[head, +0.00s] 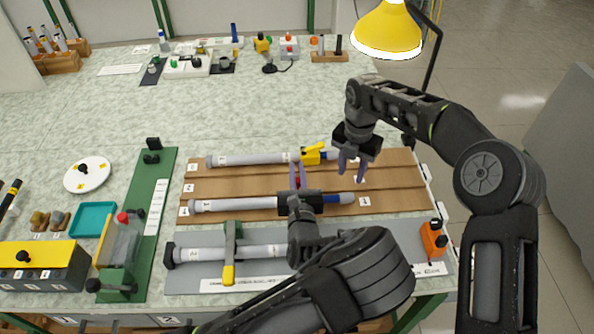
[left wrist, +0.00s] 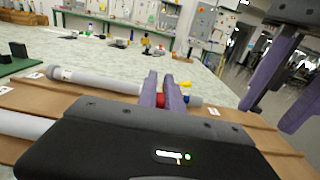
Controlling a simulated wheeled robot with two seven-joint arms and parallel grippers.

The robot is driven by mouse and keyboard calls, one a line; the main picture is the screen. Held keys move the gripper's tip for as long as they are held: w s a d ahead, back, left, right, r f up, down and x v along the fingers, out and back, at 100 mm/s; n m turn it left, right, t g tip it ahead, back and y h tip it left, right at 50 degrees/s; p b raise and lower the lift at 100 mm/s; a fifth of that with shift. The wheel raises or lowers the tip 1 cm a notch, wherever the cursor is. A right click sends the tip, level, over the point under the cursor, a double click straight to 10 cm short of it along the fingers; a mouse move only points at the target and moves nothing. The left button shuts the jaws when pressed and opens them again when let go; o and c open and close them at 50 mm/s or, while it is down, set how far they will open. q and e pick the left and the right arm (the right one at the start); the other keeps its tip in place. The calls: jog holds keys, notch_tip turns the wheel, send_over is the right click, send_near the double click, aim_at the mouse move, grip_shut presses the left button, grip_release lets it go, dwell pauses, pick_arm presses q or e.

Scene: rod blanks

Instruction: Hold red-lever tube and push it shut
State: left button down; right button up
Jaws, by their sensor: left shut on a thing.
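The red-lever tube (head: 240,204) is a pale grey tube lying level in the middle groove of the brown rack, with a blue section (head: 331,198) and a grey end at its right. My left gripper (head: 298,178) is closed around the red lever (head: 298,181), which shows as a small red patch between its purple fingers, also in the left wrist view (left wrist: 160,100). The gripper hides part of the tube. My right gripper (head: 352,168) is empty, its fingers apart, above the rack to the right of the yellow-lever tube; it also shows in the left wrist view (left wrist: 284,90).
The yellow-lever tube (head: 250,159) lies in the back groove of the brown rack (head: 390,178). Another tube (head: 255,251) lies in front on a grey tray (head: 190,284) under a green clamp (head: 231,240). An orange device (head: 433,239) stands at right.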

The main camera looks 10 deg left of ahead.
aim_at(348, 195)
jog(key=shift+o, duration=0.3)
jog(key=shift+o, duration=0.8)
jog(key=shift+d+f, duration=0.1)
jog(key=shift+d, duration=0.15)
jog(key=shift+o, duration=0.4)
jog(key=w+d+m+y, duration=0.1)
jog(key=d+m, duration=0.2)
jog(key=d, duration=0.3)
jog(key=shift+d+f+m+g, duration=0.15)
jog(key=shift+f+m+g, duration=0.15)
jog(key=shift+f, duration=0.05)
jog(key=m+y, duration=0.1)
jog(key=m, duration=0.1)
jog(key=a+r+m+y, duration=0.1)
jog(key=m, duration=0.1)
jog(key=r+m+y, duration=0.1)
jog(key=m, duration=0.2)
jog(key=shift+a+r, duration=0.15)
jog(key=shift+a, duration=0.2)
jog(key=x, duration=1.2)
jog(key=shift+s+a, duration=0.1)
jog(key=shift+a, duration=0.1)
